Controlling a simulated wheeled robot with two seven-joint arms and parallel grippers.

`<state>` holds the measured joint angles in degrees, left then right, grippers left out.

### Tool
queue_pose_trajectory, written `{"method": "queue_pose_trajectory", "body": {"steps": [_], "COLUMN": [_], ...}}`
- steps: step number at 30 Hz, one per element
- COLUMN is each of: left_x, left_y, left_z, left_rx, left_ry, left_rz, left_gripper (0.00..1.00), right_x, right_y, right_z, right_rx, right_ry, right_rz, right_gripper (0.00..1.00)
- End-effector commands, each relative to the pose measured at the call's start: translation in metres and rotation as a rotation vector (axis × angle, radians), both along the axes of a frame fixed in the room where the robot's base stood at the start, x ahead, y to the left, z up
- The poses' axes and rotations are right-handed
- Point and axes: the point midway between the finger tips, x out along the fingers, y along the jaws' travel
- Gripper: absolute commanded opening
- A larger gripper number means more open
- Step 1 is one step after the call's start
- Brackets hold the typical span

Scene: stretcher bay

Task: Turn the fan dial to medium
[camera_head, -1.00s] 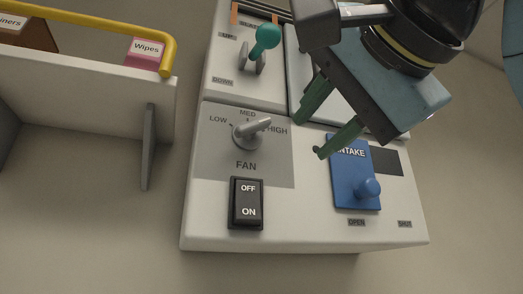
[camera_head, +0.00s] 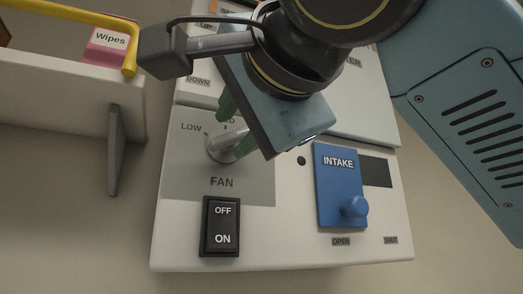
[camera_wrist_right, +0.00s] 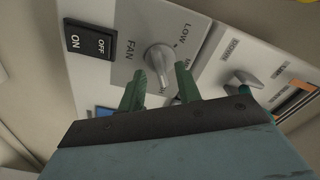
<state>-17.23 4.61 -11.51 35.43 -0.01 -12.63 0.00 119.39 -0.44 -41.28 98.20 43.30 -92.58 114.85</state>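The fan dial (camera_head: 222,147) is a grey round knob with a lever handle on the grey FAN plate (camera_head: 180,185). In the head view my right gripper (camera_head: 236,126) covers much of the handle and most of the MED and HIGH lettering; LOW is readable. In the right wrist view the dial (camera_wrist_right: 158,58) shows between the two green fingertips of the right gripper (camera_wrist_right: 160,82). The fingers are apart, one on each side of the handle, which points towards the gripper. I cannot tell whether either finger touches it. My left gripper is not in view.
A black OFF/ON rocker switch (camera_head: 221,226) sits below the dial. A blue INTAKE slider (camera_head: 340,187) with a knob is to its right. A white-walled shelf with a yellow rail (camera_head: 75,17) and a pink Wipes box (camera_head: 108,42) stands at left.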

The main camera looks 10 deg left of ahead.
Motion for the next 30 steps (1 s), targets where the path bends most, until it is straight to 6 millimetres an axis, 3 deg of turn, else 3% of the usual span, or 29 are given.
{"method": "queue_pose_trajectory", "body": {"steps": [6,16,24,30], "left_x": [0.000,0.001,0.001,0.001], "left_y": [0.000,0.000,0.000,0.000], "left_z": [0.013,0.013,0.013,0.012], "left_rx": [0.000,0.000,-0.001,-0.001], "left_ry": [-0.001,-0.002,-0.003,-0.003], "left_rz": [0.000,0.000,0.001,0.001], "left_gripper": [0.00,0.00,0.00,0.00], "right_x": [0.016,0.018,0.018,0.018], "right_y": [0.010,0.012,0.012,0.012], "right_z": [0.001,0.000,0.000,-0.001], "right_rx": [0.001,0.001,0.001,-0.005], "right_ry": [0.002,0.000,0.001,-0.002], "right_rz": [-0.001,-0.001,0.000,0.000], "right_gripper": [0.34,0.34,0.00,0.00]}}
